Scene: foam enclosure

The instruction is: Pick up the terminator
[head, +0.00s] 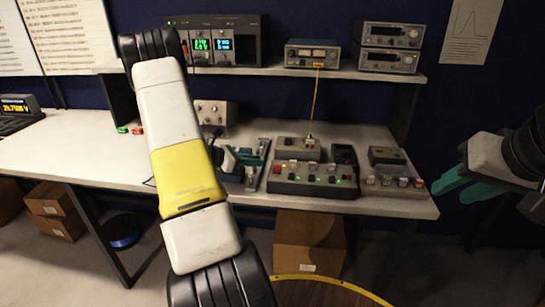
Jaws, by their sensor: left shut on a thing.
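My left gripper (230,160) is over the bench, partly hidden behind my own arm. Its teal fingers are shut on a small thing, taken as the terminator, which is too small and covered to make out. A blue-grey rack (250,170) lies right beside these fingers; I cannot tell whether they touch it. My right gripper (449,184) is at the far right, off the bench's right end. Its two teal fingers are apart, with nothing visible between them.
A control box (314,180) with lit buttons stands at the bench front. Small green and red pieces (130,130) lie at left. A shelf (345,71) with instruments overhangs the back. Bare bench top (75,150) shows at left.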

